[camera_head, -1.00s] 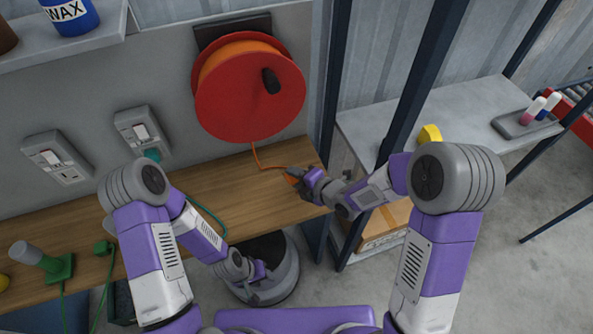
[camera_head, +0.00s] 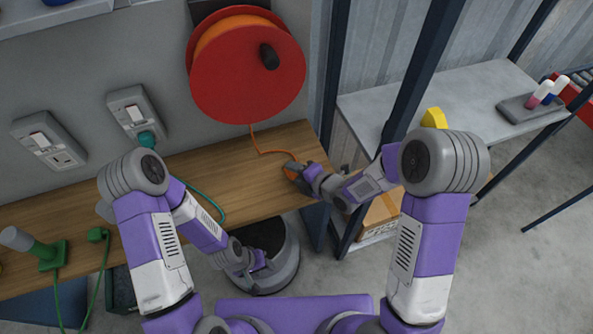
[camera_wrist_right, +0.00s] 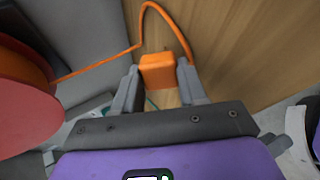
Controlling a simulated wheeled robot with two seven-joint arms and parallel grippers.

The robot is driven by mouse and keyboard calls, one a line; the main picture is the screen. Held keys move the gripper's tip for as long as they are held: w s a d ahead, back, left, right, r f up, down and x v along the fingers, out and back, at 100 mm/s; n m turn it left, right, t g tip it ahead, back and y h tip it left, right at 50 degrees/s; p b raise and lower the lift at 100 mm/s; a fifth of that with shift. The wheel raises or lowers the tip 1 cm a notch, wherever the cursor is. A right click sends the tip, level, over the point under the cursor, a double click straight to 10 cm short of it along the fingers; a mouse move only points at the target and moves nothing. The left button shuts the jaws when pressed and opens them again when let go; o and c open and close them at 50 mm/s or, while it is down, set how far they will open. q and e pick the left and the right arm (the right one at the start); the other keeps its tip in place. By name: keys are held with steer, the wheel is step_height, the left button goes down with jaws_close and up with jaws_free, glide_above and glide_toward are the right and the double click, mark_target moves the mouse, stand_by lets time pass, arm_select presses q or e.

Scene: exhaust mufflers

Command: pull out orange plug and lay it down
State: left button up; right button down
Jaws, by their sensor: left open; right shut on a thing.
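The orange plug (camera_wrist_right: 158,71) is a small box on an orange cable and sits between the two fingers of my right gripper (camera_wrist_right: 159,84) in the right wrist view. In the head view my right gripper (camera_head: 292,170) is shut on it at the right end of the wooden bench (camera_head: 190,205). I cannot tell whether the plug touches the wood. The cable runs up to a red reel (camera_head: 246,75). My left gripper (camera_head: 262,263) is open and empty, in front of the bench above a grey round bin (camera_head: 280,280).
A wall socket (camera_head: 48,143) at the left is empty; the one beside it holds a teal plug (camera_head: 147,138) with a cable. A dark shelf post (camera_head: 339,90) stands right of the bench.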

steer(key=shift+f, duration=0.1)
steer(key=c, duration=0.6)
jaws_free()
steer(key=shift+c, duration=0.2)
steer(key=shift+o, duration=0.5)
steer(key=shift+f, duration=0.1)
steer(key=shift+s, duration=0.1)
